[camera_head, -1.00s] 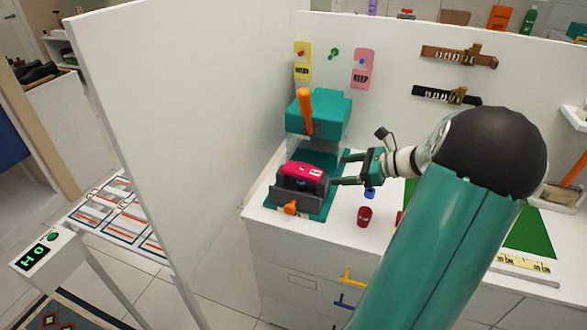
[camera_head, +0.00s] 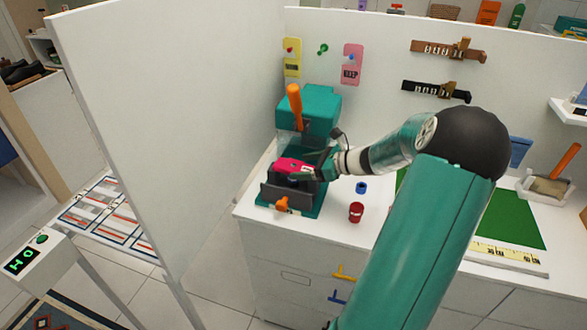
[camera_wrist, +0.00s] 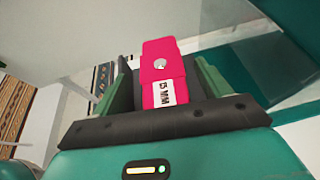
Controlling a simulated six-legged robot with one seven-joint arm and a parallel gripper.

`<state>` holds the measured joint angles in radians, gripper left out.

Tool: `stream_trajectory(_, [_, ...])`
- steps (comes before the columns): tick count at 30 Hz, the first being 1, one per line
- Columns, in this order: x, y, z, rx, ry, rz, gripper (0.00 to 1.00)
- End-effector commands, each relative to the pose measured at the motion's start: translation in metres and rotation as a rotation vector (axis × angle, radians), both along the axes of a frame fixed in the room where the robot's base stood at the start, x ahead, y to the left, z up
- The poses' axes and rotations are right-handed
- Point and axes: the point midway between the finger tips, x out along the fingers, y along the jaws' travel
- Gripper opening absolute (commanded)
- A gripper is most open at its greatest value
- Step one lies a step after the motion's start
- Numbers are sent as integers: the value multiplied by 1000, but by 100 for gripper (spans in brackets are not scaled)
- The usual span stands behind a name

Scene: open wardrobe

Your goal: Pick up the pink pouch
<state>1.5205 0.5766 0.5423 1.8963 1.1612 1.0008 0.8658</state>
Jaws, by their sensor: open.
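The pink pouch (camera_head: 287,165) lies in the dark grey holder (camera_head: 290,193) of a teal machine (camera_head: 309,112) with an orange lever. In the wrist view, the pouch (camera_wrist: 160,62) shows a silver button and a white label reading "15 MIN". My gripper (camera_head: 310,168) is open and reaches the pouch from the right. In the wrist view, the two green fingers of my gripper (camera_wrist: 163,84) stand on either side of the pouch, with some room showing. Part of the pouch is hidden by my gripper in the head view.
A white partition (camera_head: 165,130) stands close at the left of the machine. A red cup (camera_head: 356,212) and a small blue item (camera_head: 361,187) sit on the white counter to the right. An orange knob (camera_head: 282,204) sticks out at the holder's front.

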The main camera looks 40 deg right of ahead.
Motion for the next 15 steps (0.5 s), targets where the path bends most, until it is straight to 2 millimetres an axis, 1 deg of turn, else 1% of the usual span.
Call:
stream_trajectory(1, [8,2,-3,2,-1,1,76])
stream_trajectory(4, [18,6,-8,2,0,1,76])
stream_trajectory(7, [22,8,-10,0,0,0,76])
stream_trajectory(12, [22,8,-10,-1,1,-1,76])
stream_trajectory(13, [22,8,-10,0,0,-1,74])
stream_trajectory(15, [22,8,-10,0,0,0,61])
